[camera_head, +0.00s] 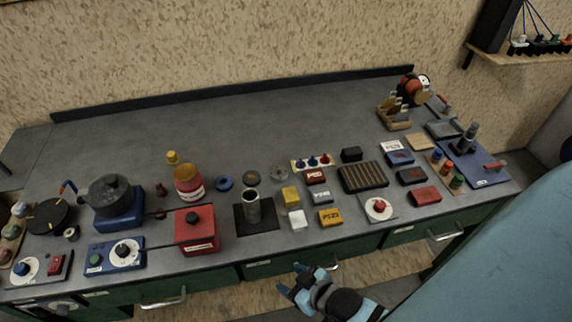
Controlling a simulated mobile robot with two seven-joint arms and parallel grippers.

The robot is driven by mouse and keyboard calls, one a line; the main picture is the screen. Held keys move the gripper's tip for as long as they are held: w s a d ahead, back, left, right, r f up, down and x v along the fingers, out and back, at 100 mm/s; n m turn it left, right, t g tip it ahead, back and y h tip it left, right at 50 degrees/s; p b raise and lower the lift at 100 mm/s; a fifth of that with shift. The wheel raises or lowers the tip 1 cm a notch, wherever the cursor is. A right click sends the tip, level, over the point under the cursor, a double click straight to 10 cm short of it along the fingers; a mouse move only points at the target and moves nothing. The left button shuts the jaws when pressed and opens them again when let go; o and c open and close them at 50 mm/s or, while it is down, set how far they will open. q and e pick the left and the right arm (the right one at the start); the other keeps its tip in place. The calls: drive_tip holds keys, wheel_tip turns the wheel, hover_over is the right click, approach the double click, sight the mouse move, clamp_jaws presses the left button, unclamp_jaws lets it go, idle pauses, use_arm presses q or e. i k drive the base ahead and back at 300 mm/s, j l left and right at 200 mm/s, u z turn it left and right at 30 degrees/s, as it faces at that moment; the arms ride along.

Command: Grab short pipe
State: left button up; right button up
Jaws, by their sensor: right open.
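A short grey metal pipe (253,208) stands upright on a dark square pad (268,218) near the front middle of the bench. Its open top shows. My right gripper (288,278) is below and right of the pipe in the picture, in front of the bench's front edge. Its fingers are apart, with nothing between them. It does not touch the pipe. My left gripper is not in view.
The bench's back strip is clear. Drawer handles (163,299) protrude from the front.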

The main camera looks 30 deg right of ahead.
sight(250, 198)
drive_tip(key=k+z, duration=0.1)
drive_tip(key=z, duration=0.6)
drive_tip(key=j+u, duration=0.45)
drive_tip(key=j, duration=0.7)
